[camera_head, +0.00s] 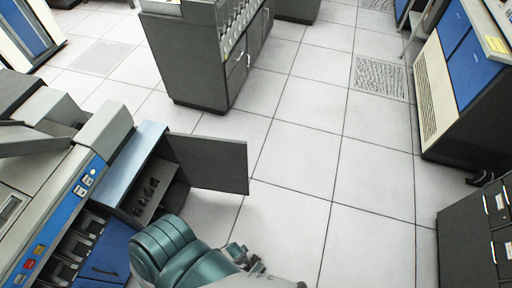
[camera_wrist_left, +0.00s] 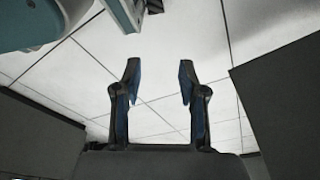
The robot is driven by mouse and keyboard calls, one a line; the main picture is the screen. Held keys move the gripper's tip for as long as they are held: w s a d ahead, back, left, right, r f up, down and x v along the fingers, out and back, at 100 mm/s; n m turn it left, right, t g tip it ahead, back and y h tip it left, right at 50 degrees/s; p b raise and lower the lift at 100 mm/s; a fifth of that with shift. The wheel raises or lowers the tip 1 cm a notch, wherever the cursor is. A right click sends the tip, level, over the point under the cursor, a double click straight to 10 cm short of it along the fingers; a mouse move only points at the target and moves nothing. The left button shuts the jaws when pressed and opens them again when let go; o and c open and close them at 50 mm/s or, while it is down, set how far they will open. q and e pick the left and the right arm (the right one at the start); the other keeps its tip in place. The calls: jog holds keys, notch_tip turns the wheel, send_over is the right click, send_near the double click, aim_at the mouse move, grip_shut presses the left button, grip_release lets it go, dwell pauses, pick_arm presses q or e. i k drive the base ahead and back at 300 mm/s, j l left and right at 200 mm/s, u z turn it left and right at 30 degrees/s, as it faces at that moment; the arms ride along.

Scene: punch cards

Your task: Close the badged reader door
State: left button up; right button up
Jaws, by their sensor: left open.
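The reader door (camera_head: 212,165) is a flat dark grey panel. It stands swung open from the side of the card reader cabinet (camera_head: 148,150), showing a compartment with dark parts inside. No badge can be made out on the door. My teal arm comes up from the bottom of the head view, below the door and apart from it in the picture. In the left wrist view my left gripper (camera_wrist_left: 157,85) is open and empty, with floor tiles behind its fingers. A dark panel at the right of that view may be the door; I cannot tell. My right gripper is out of view.
A grey cabinet (camera_head: 204,60) stands behind the door. A blue and beige machine (camera_head: 470,75) is at the upper right, and dark drawers (camera_head: 478,240) stand at the lower right. The tiled floor (camera_head: 310,160) in the middle is clear.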

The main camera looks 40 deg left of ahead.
aim_at(221, 165)
jog(key=i+l, duration=0.1)
jog(key=i, duration=0.9)
jog(key=i+u, duration=0.2)
jog(key=u, duration=0.2)
jog(key=i+l+u, duration=0.15)
jog(key=u, duration=0.25)
jog(key=i+l+u, duration=0.25)
jog(key=u, duration=0.15)
jog(key=i+l+u, duration=0.2)
jog(key=u, duration=0.2)
jog(key=i+l+u, duration=0.1)
jog(key=u, duration=0.4)
jog(key=i+l+u, duration=0.2)
jog(key=u, duration=0.25)
jog(key=i+l+u, duration=0.15)
jog(key=u, duration=0.35)
jog(key=l+u, duration=0.3)
jog(key=u, duration=0.15)
jog(key=i+l+u, duration=0.1)
jog(key=l+u, duration=0.2)
jog(key=u, duration=0.2)
